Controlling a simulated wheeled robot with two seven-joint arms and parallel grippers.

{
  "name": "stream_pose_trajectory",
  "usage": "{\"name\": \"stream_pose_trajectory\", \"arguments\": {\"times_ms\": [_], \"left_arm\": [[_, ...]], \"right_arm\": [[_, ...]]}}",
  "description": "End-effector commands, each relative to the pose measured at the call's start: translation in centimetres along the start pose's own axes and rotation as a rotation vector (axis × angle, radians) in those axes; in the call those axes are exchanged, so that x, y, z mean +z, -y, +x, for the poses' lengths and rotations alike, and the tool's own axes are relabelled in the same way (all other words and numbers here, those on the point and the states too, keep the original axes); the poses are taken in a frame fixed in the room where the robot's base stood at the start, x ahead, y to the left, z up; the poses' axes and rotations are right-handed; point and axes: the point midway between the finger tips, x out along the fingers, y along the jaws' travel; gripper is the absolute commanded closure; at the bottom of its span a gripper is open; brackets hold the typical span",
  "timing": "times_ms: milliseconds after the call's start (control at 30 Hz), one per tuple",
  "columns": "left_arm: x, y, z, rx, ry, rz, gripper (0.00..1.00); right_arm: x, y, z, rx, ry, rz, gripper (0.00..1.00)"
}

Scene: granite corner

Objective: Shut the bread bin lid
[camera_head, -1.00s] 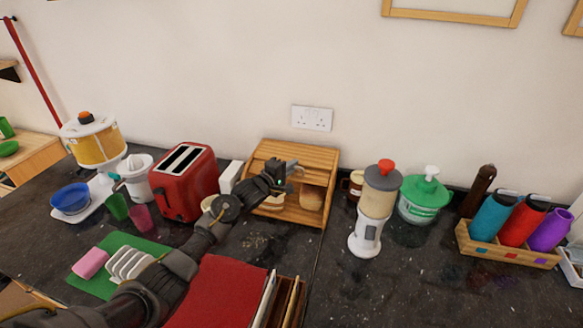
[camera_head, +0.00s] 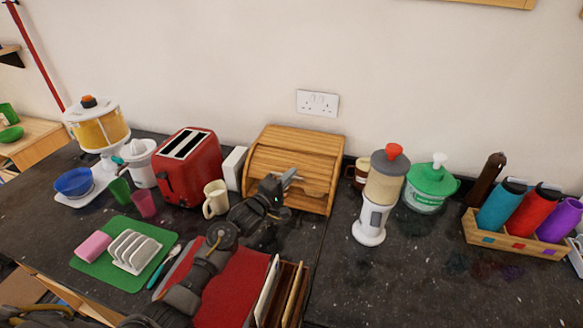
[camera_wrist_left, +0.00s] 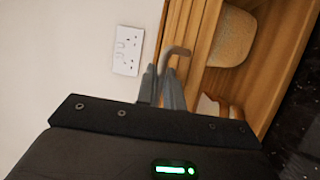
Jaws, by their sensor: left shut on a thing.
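A bread loaf (camera_wrist_left: 231,38) shows inside the bin there, so a gap is open. My right gripper is not in view.
A cream mug (camera_head: 215,198) and red toaster (camera_head: 188,167) stand left of the bin. A white-based grinder (camera_head: 371,225) and green pump tub (camera_head: 427,190) stand to the right. The counter at front right is clear.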

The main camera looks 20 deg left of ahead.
Motion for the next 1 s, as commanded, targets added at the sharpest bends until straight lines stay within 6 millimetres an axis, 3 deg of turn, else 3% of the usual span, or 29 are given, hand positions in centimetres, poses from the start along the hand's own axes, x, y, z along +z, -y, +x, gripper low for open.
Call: {"name": "stream_pose_trajectory", "arguments": {"times_ms": [700,733,800,1000], "left_arm": [[0.51,1.15,-1.06,-0.005,0.001,-0.001,1.00],[0.51,1.15,-1.05,-0.005,0.001,-0.001,0.90],[0.51,1.14,-1.05,-0.004,0.001,-0.001,0.83],[0.48,1.12,-1.04,-0.004,0.001,-0.001,0.83]], "right_arm": [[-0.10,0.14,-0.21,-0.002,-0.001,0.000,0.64],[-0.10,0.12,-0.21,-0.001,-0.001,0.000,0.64],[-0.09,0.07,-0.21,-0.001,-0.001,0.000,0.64],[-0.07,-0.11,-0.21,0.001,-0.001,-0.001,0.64]]}}
